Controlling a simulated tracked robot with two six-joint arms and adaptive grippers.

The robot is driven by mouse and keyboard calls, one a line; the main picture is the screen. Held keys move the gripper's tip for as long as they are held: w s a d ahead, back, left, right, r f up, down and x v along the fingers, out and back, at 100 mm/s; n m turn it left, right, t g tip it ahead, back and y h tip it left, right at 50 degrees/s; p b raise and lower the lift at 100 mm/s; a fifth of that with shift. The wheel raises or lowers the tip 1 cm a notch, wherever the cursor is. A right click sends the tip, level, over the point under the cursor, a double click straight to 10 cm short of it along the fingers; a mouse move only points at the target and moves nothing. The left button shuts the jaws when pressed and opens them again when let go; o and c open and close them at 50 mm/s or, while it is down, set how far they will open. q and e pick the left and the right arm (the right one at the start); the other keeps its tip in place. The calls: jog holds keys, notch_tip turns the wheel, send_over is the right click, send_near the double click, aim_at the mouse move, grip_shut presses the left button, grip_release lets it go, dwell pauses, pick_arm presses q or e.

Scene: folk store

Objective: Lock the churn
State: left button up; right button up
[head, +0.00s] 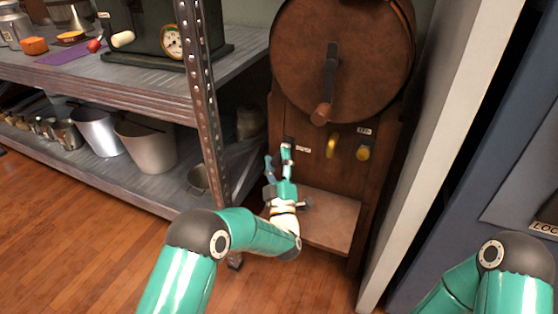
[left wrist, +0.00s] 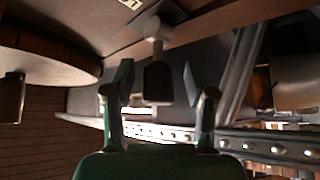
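The churn (head: 290,50) is a brown wooden drum on a wooden stand, with a dark crank (head: 331,70) on its face. On the panel below, a small dark lever (head: 288,141) sits at the left, beside a small white label. In the left wrist view this lever (left wrist: 157,82) has a pale pivot and a dark grip. My left gripper (head: 279,153) is open, its fingers on either side of the lever grip, with gaps showing in the left wrist view. The drum (left wrist: 50,68) also shows there. My right gripper is out of view.
Two yellow knobs (head: 330,146) (head: 363,153) are on the panel to the right. A metal shelf (head: 110,88) with pots and buckets stands close on the left, its post (head: 205,100) near my left arm. A pale upright panel (head: 432,140) stands right of the churn.

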pick_arm(q)
jog(key=shift+d, duration=0.1)
jog(key=shift+s+f, duration=0.3)
jog(key=shift+s, duration=0.15)
jog(key=s+d, duration=0.2)
jog(key=s, duration=1)
jog(key=shift+d, duration=0.15)
